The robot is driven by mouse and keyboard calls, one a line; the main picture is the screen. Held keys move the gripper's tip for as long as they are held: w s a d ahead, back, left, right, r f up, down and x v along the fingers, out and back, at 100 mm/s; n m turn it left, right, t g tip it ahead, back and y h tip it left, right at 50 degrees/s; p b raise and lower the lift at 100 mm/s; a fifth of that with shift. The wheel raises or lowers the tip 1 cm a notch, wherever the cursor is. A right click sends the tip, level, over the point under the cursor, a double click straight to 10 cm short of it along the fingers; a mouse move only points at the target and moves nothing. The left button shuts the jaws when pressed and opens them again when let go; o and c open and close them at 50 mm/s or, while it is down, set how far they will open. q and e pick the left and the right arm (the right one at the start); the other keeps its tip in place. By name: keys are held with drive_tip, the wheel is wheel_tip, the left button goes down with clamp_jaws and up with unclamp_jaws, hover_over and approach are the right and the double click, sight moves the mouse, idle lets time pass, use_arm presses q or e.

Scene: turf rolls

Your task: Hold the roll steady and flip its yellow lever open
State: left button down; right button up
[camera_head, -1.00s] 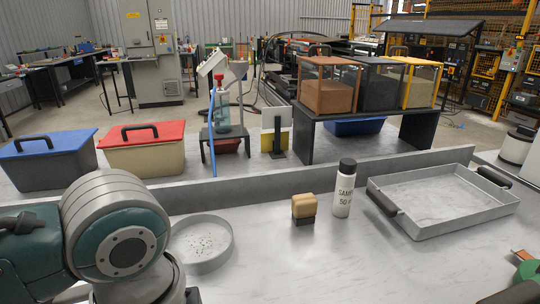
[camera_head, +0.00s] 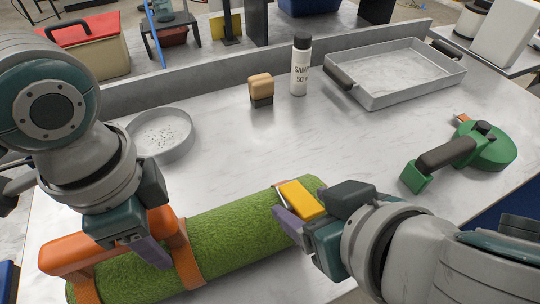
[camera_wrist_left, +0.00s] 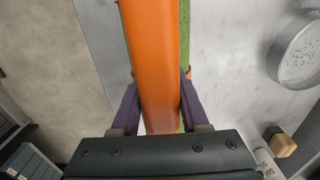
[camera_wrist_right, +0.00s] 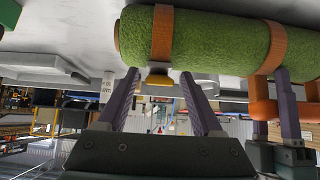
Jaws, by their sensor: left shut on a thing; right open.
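The green turf roll (camera_head: 235,232) lies on the grey bench, with orange straps around it and an orange handle (camera_head: 105,240) at its left part. My left gripper (camera_head: 150,250) is shut on the handle, which runs between its fingers in the left wrist view (camera_wrist_left: 158,75). The yellow lever (camera_head: 302,199) sits by a strap near the roll's right end. My right gripper (camera_head: 287,225) is open beside the lever. In the right wrist view the lever (camera_wrist_right: 158,80) shows between its fingertips, and I see no clear contact. The lever's exact angle is hard to tell.
Behind the roll are a round sieve (camera_head: 160,135), a tan-topped block (camera_head: 261,88), a white sample bottle (camera_head: 300,66) and a metal tray (camera_head: 395,76). A green tool (camera_head: 485,148) lies at the right. The bench middle is clear.

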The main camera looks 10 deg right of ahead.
drive_tip(key=shift+f, duration=0.1)
clamp_jaws()
idle(0.3)
idle(0.9)
